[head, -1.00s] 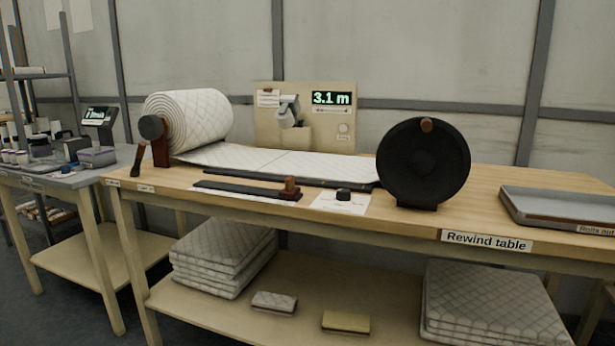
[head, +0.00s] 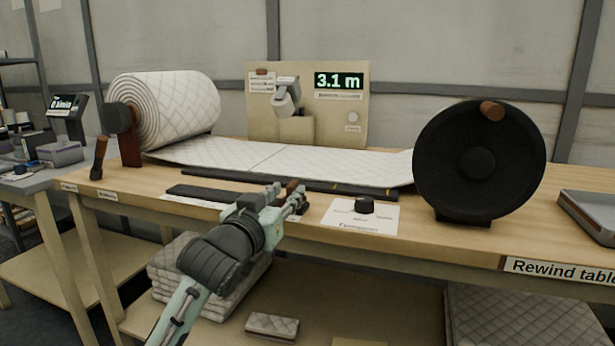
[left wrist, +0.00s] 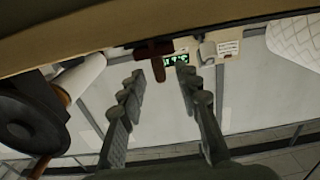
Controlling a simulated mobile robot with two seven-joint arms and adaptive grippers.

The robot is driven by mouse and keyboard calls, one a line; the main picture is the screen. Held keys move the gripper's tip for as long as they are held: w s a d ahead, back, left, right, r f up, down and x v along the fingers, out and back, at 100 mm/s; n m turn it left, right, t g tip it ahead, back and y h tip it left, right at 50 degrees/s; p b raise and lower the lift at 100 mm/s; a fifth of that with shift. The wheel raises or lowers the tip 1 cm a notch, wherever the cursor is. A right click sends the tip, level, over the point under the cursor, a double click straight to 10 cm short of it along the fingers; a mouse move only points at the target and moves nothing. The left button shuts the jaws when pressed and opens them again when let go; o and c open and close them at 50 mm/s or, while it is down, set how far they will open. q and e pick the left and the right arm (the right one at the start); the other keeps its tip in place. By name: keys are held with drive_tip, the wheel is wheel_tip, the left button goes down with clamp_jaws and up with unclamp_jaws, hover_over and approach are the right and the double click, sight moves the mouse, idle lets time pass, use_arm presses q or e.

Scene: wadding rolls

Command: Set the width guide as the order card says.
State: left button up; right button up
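The width guide seems to be the dark flat bar (head: 205,194) near the table's front edge. Its red-brown knob (head: 292,185) is partly hidden behind my left gripper (head: 297,200). In the left wrist view, my left gripper's fingers (left wrist: 160,76) are spread apart. A red-brown knob (left wrist: 157,65) shows in the gap near the fingertips; contact cannot be told. A small card (head: 262,83) is clipped on the beige panel (head: 350,105); its writing is too small to read, and I cannot tell if it is the order card. My right gripper is out of view.
Quilted wadding runs from the roll (head: 170,112) at left toward the black reel (head: 460,165) at right. The display (head: 339,81) reads 3.1 m. A grey tray (head: 590,215) lies at far right.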

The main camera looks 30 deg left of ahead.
use_arm(q)
drive_tip(key=shift+w+a+r, duration=0.15)
drive_tip(key=shift+w, duration=0.5)
drive_tip(key=x, duration=0.6)
drive_tip(key=shift+w, duration=0.3)
clamp_jaws()
